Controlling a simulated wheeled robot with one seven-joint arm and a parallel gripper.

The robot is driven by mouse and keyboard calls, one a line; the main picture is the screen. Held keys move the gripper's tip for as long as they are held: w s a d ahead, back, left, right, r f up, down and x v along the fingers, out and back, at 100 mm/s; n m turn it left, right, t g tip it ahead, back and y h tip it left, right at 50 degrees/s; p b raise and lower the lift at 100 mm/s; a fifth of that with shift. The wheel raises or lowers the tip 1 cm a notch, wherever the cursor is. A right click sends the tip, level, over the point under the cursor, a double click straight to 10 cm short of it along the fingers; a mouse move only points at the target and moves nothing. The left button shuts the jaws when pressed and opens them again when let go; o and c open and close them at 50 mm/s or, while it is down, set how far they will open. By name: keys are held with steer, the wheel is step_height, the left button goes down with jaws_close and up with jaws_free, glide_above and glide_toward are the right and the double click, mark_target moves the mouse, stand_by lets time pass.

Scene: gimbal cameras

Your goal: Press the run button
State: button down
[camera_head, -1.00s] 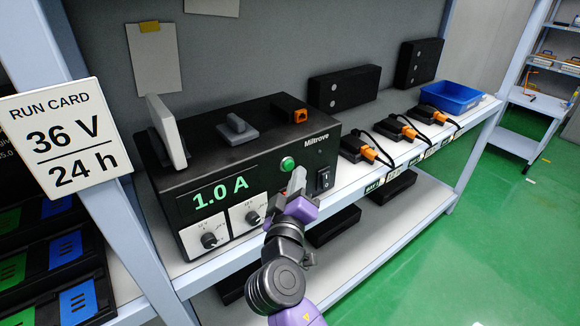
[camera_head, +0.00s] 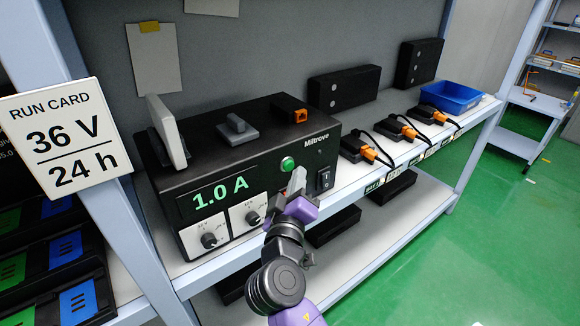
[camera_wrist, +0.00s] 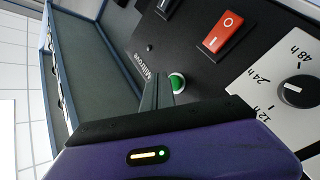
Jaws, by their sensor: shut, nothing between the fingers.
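The run button is taken to be the round green button (camera_head: 288,164) on the front of the black Miltrove unit (camera_head: 255,165). It also shows in the wrist view (camera_wrist: 177,83), right beside my fingertips. My gripper (camera_head: 298,172) is shut and empty, its fingertips just right of and slightly below the button in the head view. I cannot tell whether the fingertips touch the button. The unit's display (camera_head: 218,194) reads 1.0 A in green.
Two knobs (camera_head: 209,240) sit low on the unit's front, and a rocker switch (camera_head: 326,179) is to the right. The wrist view shows a red rocker (camera_wrist: 222,33). A run card (camera_head: 65,140) reads 36 V, 24 h. Orange-plugged black devices (camera_head: 365,150) and a blue bin (camera_head: 450,97) line the shelf.

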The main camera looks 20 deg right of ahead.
steer(key=shift+w, duration=0.15)
steer(key=shift+w+a+b, duration=0.1)
steer(key=shift+w+b, duration=0.15)
steer(key=shift+b, duration=0.1)
steer(key=shift+w+a, duration=0.15)
steer(key=shift+w, duration=0.25)
stand_by(0.9)
steer(key=shift+s, duration=0.1)
steer(key=shift+s+d, duration=0.25)
steer(key=shift+s, duration=0.45)
steer(key=shift+s+d, duration=0.25)
steer(key=shift+s, duration=0.55)
steer(key=shift+s+d, duration=0.25)
steer(key=shift+s, duration=0.55)
steer(key=shift+s+d, duration=0.25)
steer(key=shift+s, duration=0.55)
steer(key=shift+r, duration=0.1)
